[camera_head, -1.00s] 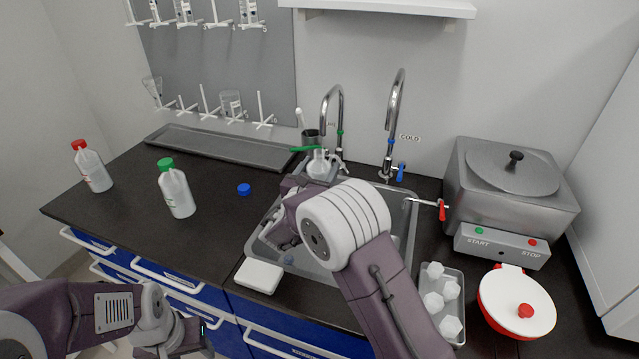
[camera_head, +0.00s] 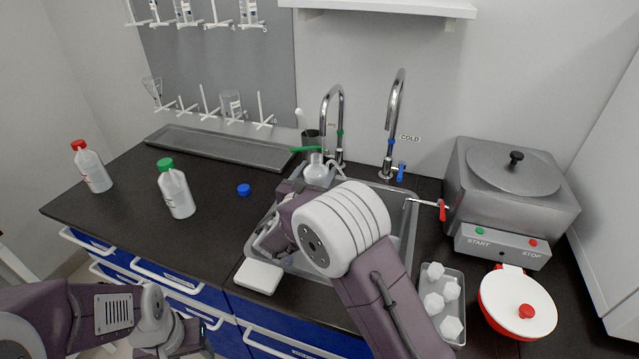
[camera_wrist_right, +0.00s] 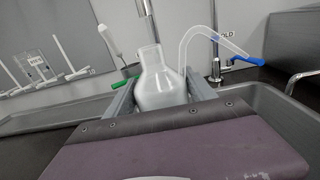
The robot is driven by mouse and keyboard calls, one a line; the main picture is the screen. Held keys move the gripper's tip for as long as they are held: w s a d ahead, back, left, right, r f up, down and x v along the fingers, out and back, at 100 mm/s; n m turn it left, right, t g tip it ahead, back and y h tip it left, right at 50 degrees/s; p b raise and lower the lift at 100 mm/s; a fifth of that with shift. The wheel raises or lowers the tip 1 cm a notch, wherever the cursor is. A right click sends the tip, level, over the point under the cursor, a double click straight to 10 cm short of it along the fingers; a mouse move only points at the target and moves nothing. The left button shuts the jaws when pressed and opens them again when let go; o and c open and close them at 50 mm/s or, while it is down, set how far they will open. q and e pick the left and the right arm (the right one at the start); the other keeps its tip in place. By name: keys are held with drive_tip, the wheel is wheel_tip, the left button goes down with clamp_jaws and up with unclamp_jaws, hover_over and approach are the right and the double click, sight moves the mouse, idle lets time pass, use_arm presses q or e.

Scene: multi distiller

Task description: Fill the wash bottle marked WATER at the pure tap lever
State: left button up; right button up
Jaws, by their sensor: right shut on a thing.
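The uncapped, translucent white wash bottle (camera_head: 316,175) is at the back of the sink, below and in front of the left tap (camera_head: 340,115). My right gripper (camera_wrist_right: 160,92) is shut on it, with a finger on either side. In the right wrist view the bottle (camera_wrist_right: 161,82) stands roughly upright, with a clear bent tube (camera_wrist_right: 205,32) at its side. No WATER mark is visible. The green lever (camera_head: 305,149) sticks out left beside the left tap. No water stream shows. My left gripper (camera_head: 190,332) is low at the left, its jaws unclear.
The COLD tap (camera_head: 393,125) with a blue lever stands right of the left tap. A blue cap (camera_head: 243,189), green-capped bottle (camera_head: 177,192) and red-capped bottle (camera_head: 93,168) are on the counter. The sink's front rim holds a white block (camera_head: 258,276). A metal boiler (camera_head: 510,185) stands right.

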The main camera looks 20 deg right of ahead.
sight(312, 181)
drive_tip(key=shift+v, duration=2.9)
drive_tip(key=shift+r, duration=0.1)
